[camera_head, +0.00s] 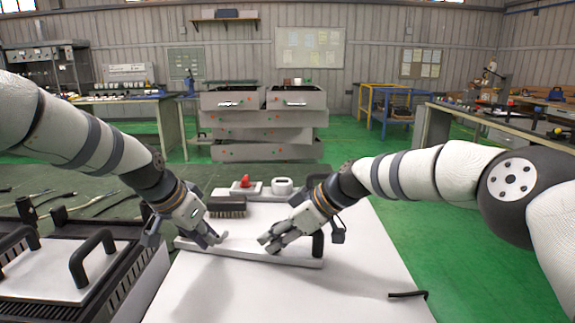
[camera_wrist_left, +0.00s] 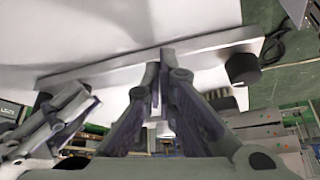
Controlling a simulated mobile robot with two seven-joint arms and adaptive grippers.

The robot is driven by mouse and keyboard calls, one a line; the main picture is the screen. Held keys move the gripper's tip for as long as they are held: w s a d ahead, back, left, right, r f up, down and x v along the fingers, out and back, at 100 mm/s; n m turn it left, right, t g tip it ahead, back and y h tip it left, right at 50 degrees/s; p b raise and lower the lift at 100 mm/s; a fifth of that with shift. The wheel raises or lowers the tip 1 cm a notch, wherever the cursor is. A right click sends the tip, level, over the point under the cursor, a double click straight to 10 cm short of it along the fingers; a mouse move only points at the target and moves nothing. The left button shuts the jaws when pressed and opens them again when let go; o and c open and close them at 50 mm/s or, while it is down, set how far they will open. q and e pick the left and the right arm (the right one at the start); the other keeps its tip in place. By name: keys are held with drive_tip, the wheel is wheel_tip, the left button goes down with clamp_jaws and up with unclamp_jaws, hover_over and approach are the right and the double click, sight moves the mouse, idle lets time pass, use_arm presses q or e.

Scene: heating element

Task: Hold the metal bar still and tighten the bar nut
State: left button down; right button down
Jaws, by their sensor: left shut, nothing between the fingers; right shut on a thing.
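The metal bar (camera_head: 285,258) is long and pale and lies across the white table. It also crosses the left wrist view (camera_wrist_left: 210,47). A dark upright knob (camera_head: 318,243) stands at its right end; in the left wrist view a black round knob (camera_wrist_left: 243,68) is at the other end. I cannot tell which is the bar nut. My left gripper (camera_head: 217,241) is shut and empty over the bar's left half; its fingertips show near the bar (camera_wrist_left: 164,70). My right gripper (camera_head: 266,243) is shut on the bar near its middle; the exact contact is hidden.
A dark brush (camera_head: 227,207) and a white tray (camera_head: 237,191) with a red item stand behind the bar. A black rod (camera_head: 408,295) lies at the front right of the white table (camera_head: 375,255). A black-handled plate (camera_head: 50,272) is at left.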

use_arm(q)
drive_tip(key=shift+a+f, duration=0.1)
drive_tip(key=shift+a, duration=0.05)
drive_tip(key=shift+w+a, duration=0.6)
drive_tip(key=shift+a, duration=0.15)
drive_tip(key=shift+s+a, duration=0.25)
drive_tip(key=shift+a, duration=0.05)
drive_tip(key=shift+s+d+r, duration=1.05)
drive_tip(key=shift+d+r, duration=0.35)
drive_tip(key=shift+r, duration=1.8)
drive_tip(key=shift+w+f, duration=0.15)
drive_tip(key=shift+f, duration=3.05)
drive_tip(key=shift+w, duration=0.6)
